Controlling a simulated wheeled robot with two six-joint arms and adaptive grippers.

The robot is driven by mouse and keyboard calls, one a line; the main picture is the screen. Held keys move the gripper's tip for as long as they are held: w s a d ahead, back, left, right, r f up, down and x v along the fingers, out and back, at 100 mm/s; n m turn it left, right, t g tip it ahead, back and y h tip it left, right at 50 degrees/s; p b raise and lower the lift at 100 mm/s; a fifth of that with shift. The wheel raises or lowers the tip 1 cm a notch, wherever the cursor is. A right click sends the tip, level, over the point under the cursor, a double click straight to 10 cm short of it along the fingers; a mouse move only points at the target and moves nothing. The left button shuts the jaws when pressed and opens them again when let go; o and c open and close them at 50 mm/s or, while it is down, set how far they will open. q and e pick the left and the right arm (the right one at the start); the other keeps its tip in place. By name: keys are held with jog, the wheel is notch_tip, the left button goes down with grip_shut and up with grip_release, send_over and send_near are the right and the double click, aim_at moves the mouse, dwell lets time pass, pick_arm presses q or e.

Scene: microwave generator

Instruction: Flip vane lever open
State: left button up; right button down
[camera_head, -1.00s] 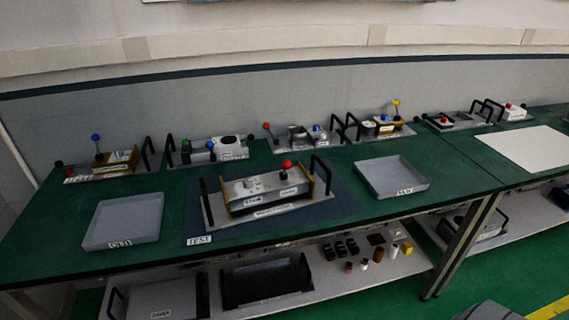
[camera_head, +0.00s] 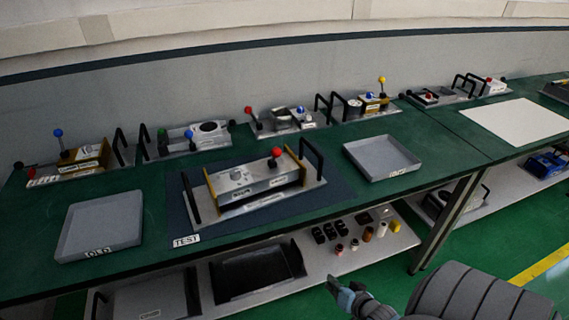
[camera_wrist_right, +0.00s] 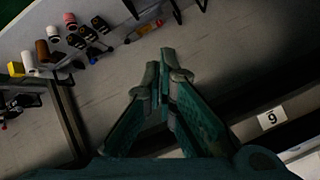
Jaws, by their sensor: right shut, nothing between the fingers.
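The unit in the middle of the bench, on the dark mat marked TEST (camera_head: 184,241), is a grey block (camera_head: 255,184) between gold plates on a base with black handles. A lever with a red ball (camera_head: 277,152) stands up on its right part; a small grey knob sits on its left part. I cannot read which lever is the vane lever. My right gripper (camera_head: 340,288) is low at the bottom, in front of the bench and well away from the unit. In the right wrist view the gripper (camera_wrist_right: 167,58) is shut and empty. My left gripper is not in view.
A grey tray marked OLD (camera_head: 101,225) is left of the mat, another tray (camera_head: 381,157) right of it. Several lever units, one with a blue ball (camera_head: 58,133) and one with a yellow ball (camera_head: 381,80), line the back. The lower shelf (camera_head: 384,243) holds small parts.

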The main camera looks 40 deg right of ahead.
aim_at(280, 155)
jog(key=w+r+m+t, duration=0.1)
jog(key=w+r+t, duration=0.1)
jog(key=r, duration=0.3)
jog(key=w+d+r+m+t, duration=0.1)
jog(key=w+r+m+t, duration=0.1)
jog(key=w+r, duration=0.2)
jog(key=w+r+m+t+y, duration=0.1)
jog(key=w+r, duration=0.1)
jog(key=r, duration=0.5)
jog(key=shift+w+d+r+m+t+b, duration=0.2)
jog(key=shift+w+r+m+t+b, duration=0.1)
jog(key=shift+w+r+t, duration=0.1)
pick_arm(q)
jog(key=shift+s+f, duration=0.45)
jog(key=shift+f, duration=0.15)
pick_arm(e)
notch_tip(280, 155, up, 12)
jog(key=w+m+t, duration=0.2)
jog(key=m+t, duration=0.1)
jog(key=m, duration=0.1)
jog(key=shift+a+r+t+y, duration=0.15)
jog(key=shift+r+t+y, duration=0.05)
jog(key=shift+t+y, duration=0.2)
jog(key=shift+w, duration=0.1)
